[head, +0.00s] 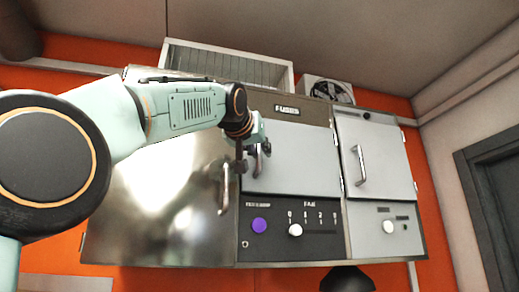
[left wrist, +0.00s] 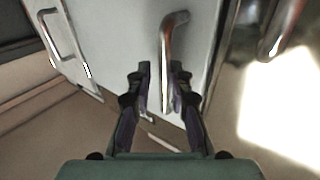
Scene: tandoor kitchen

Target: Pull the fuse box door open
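The fuse box door (head: 300,160) is a pale grey panel under the "FUSES" label (head: 287,110), in the middle of the wall cabinet. It looks closed. Its upright metal handle (head: 257,162) is at the door's left side, partly hidden by my left gripper (head: 254,158). In the left wrist view the handle (left wrist: 167,60) runs down between the two dark fingers of my left gripper (left wrist: 160,85). The fingers are apart, with gaps beside the handle; I cannot tell whether either touches it. My right gripper is not in view.
A shiny metal door with its own handle (head: 223,188) is to the left. Another grey door with a handle (head: 359,166) is to the right. A purple button (head: 259,225) and a white knob (head: 295,230) sit below. A dark doorway (head: 495,200) is at far right.

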